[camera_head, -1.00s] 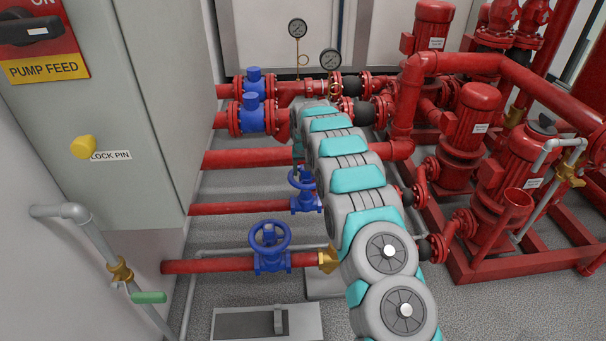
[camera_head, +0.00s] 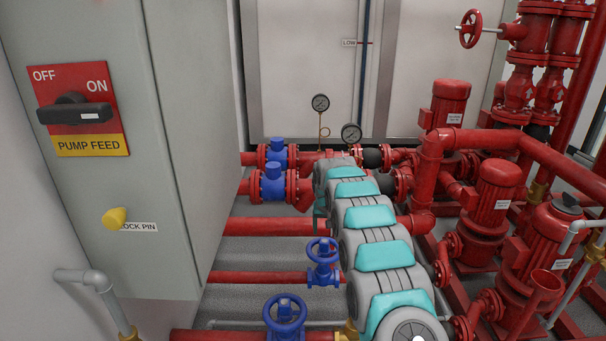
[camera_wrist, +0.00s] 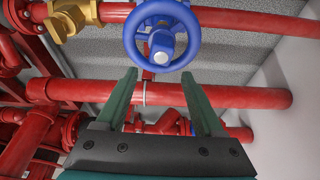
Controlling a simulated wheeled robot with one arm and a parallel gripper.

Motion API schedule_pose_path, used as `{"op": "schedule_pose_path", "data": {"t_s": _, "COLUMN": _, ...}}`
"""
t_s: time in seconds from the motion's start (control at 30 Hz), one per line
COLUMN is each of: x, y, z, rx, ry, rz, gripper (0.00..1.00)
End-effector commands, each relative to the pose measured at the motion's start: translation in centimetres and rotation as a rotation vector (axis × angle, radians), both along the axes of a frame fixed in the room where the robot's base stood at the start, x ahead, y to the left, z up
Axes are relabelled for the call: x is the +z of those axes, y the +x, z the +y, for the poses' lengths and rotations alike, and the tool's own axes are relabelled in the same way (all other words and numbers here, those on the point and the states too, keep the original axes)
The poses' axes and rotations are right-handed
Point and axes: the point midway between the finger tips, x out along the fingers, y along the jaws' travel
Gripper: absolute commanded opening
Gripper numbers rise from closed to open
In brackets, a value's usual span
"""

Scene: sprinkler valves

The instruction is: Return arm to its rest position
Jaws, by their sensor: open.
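My arm (camera_head: 375,245) stretches forward over the pipes in the head view. My gripper (camera_wrist: 160,76) shows in the wrist view with its two dark green fingers apart and nothing between them. Beyond the fingertips is a blue handwheel valve (camera_wrist: 163,35), apart from them. In the head view, one blue handwheel valve (camera_head: 285,314) is at the bottom edge, and another (camera_head: 322,258) stands farther back, left of my arm. The gripper is mostly hidden behind my arm in the head view.
A grey cabinet with a pump feed switch (camera_head: 78,113) and a yellow lock pin (camera_head: 114,217) stands at left. Red pumps (camera_head: 492,200) and pipes crowd the right. Two gauges (camera_head: 320,103) rise at the back. A red pipe (camera_wrist: 235,95) crosses near the fingers.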

Motion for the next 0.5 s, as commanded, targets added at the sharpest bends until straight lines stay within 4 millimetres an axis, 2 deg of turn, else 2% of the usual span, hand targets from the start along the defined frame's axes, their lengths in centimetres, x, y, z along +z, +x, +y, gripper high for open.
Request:
{"op": "schedule_pose_path", "data": {"t_s": 0.17, "x": 3.5, "y": -2.7, "z": -0.7, "rx": 0.000, "ry": -0.006, "rz": 0.024, "gripper": 0.69}}
{"op": "schedule_pose_path", "data": {"t_s": 0.5, "x": 10.9, "y": -12.2, "z": -2.2, "rx": 0.006, "ry": -0.018, "rz": 0.106, "gripper": 0.69}}
